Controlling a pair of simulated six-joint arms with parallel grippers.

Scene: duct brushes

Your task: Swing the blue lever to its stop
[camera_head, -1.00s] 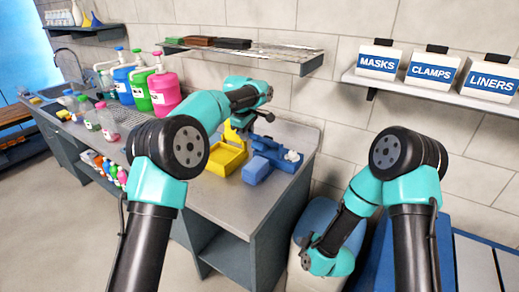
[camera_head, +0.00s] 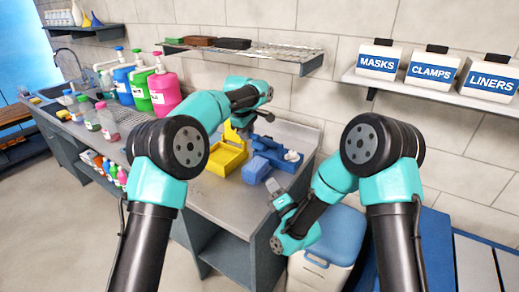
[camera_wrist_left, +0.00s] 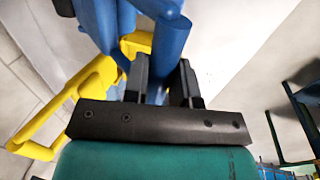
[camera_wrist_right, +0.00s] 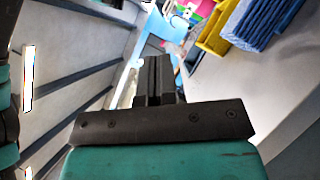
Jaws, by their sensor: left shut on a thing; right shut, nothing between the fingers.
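My left gripper (camera_head: 243,126) is above and behind the tray. In the left wrist view its fingers (camera_wrist_left: 160,80) are closed on a blue bar, apparently the blue lever (camera_wrist_left: 172,38), with yellow parts beside it. The grip is mostly hidden in the head view. My right gripper (camera_head: 273,188) is near the counter's front right edge; its fingers (camera_wrist_right: 155,75) are shut and empty in the right wrist view.
A white bin with a blue lid (camera_head: 335,235) stands right of the counter. Pump bottles (camera_head: 163,92) line the counter's left part. A shelf (camera_head: 240,53) hangs above. The counter front (camera_head: 215,190) is clear.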

